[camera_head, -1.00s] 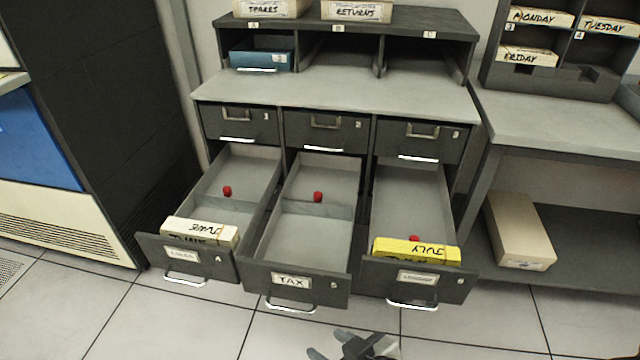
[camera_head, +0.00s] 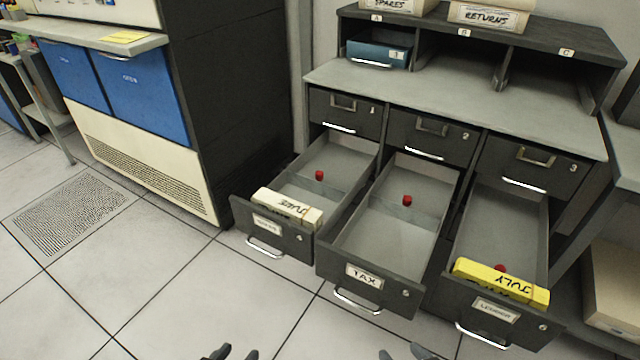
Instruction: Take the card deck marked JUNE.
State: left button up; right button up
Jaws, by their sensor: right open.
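The white card deck marked JUNE (camera_head: 286,208) lies at the front of the open left drawer (camera_head: 330,170), just behind the drawer's front panel. Its lettering looks reversed or upside down from here. My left gripper (camera_head: 234,354) shows only its fingertips at the bottom edge, below and in front of the left drawer. They are spread apart with nothing between them. My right gripper (camera_head: 403,354) also shows only its fingertips at the bottom edge, below the middle drawer. It is open and empty. Both are clear of the deck.
The middle drawer, labelled TAX (camera_head: 390,235), is open and holds a red knob (camera_head: 407,200). The open right drawer (camera_head: 505,225) holds a yellow deck marked JULY (camera_head: 500,281). A dark cabinet (camera_head: 240,90) stands left of the drawers. The floor in front is clear.

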aim_at(287, 215)
jog(key=u, duration=1.95)
jog(key=i, duration=1.75)
jog(key=z, duration=0.85)
